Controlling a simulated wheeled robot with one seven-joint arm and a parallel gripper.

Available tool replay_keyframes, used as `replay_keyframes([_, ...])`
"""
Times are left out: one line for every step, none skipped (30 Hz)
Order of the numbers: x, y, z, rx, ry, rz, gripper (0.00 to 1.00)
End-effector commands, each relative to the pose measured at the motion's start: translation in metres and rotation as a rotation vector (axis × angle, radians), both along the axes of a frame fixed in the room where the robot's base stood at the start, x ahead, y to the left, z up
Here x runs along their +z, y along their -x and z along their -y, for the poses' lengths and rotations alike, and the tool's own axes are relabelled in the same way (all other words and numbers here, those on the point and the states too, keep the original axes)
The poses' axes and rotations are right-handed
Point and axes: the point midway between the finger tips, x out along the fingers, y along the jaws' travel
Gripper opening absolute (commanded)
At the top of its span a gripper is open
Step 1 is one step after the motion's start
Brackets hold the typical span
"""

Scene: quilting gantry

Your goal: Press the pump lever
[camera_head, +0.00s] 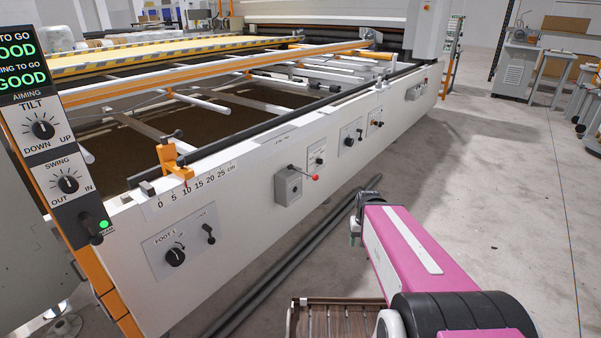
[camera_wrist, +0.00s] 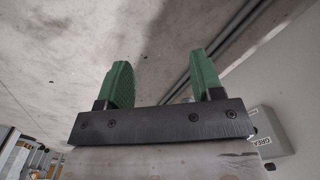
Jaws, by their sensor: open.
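A grey box (camera_head: 288,186) is mounted on the white front panel of the long machine, left of centre in the head view. A thin lever with a red knob (camera_head: 315,178) sticks out from its right side. The box also shows at the right edge of the wrist view (camera_wrist: 268,133), with lettering that starts "GREA"; the red knob is not visible there. My gripper (camera_wrist: 162,80) is open and empty, its two green fingers apart. In the head view it is at the far end of my pink arm, right of the knob and apart from it, mostly hidden.
The white front panel (camera_head: 235,215) carries other knobs and switches. A dark control post (camera_head: 50,150) stands at the left. Grey pipes (camera_head: 285,268) run along the floor beside the machine. A slatted wooden piece (camera_head: 330,322) is at the bottom. Open concrete floor lies to the right.

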Motion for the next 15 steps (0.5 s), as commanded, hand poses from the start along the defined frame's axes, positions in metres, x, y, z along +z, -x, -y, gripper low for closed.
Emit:
replay_keyframes([0.0,0.0,0.0,0.0,0.0,0.0,0.6])
replay_keyframes([0.0,0.0,0.0,0.0,0.0,0.0,0.6])
replay_keyframes([0.0,0.0,0.0,0.0,0.0,0.0,0.6])
replay_keyframes([0.0,0.0,0.0,0.0,0.0,0.0,0.6])
replay_keyframes([0.0,0.0,0.0,0.0,0.0,0.0,0.6])
replay_keyframes([0.0,0.0,0.0,0.0,0.0,0.0,0.6])
replay_keyframes([0.0,0.0,0.0,0.0,0.0,0.0,0.6])
replay_keyframes([0.0,0.0,0.0,0.0,0.0,0.0,0.6])
replay_keyframes([0.0,0.0,0.0,0.0,0.0,0.0,0.54])
replay_keyframes([0.0,0.0,0.0,0.0,0.0,0.0,0.44])
replay_keyframes([0.0,-0.001,0.0,-0.001,0.0,0.001,0.34])
replay_keyframes([0.001,-0.004,-0.001,-0.004,0.001,0.002,0.21])
replay_keyframes([0.002,-0.007,-0.002,-0.007,0.001,0.003,0.12])
replay_keyframes([0.003,-0.011,-0.003,-0.012,0.002,0.005,0.02])
replay_keyframes([0.005,-0.018,-0.005,-0.02,0.003,0.009,0.0])
